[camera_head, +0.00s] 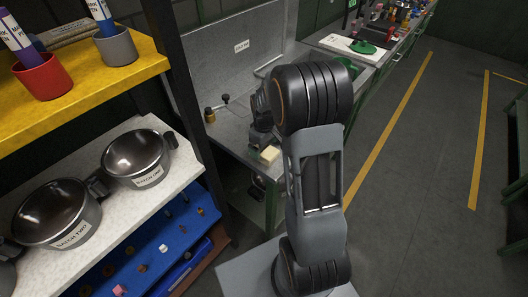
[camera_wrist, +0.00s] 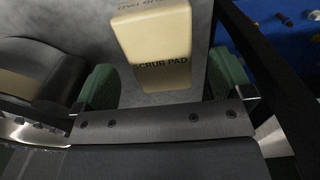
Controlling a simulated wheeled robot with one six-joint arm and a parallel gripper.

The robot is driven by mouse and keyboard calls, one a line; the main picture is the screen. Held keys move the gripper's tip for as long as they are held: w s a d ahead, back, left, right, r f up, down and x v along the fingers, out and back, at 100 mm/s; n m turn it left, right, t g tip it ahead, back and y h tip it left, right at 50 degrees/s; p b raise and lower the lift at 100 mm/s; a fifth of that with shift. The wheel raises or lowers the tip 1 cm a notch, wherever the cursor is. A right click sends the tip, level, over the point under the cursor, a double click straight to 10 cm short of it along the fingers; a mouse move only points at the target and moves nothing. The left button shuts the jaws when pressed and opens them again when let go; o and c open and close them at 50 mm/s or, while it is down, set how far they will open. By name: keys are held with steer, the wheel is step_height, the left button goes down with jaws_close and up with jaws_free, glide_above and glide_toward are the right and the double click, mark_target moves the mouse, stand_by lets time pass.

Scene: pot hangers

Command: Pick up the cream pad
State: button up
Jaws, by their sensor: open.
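The cream pad (camera_head: 269,155) is a small block near the front edge of the grey counter in the head view. In the wrist view the cream pad (camera_wrist: 152,35) is large, and its side reads "SCRUB PAD". My gripper (camera_wrist: 163,84) is open, with green fingertips to the left and right of the pad's near end. In the head view my gripper (camera_head: 262,142) is down at the counter beside the pad, partly hidden by my arm. Whether the fingers touch the pad cannot be told.
A grey counter (camera_head: 232,132) has a wall panel behind it and a small brass-coloured item (camera_head: 210,115) on it. To the left, a dark post (camera_head: 180,75) borders shelves with labelled pots (camera_head: 137,158) and a blue tray (camera_head: 150,240) of small parts. Open floor (camera_head: 430,150) lies right.

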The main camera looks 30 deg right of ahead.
steer(key=shift+f, duration=1.3)
steer(key=c, duration=1)
steer(key=shift+r, duration=0.1)
steer(key=shift+r, duration=0.55)
steer(key=s+a+r+b, duration=0.2)
steer(key=s+a+r, duration=0.6)
steer(key=s+r, duration=0.3)
steer(key=shift+a+r, duration=0.35)
steer(key=shift+r, duration=0.05)
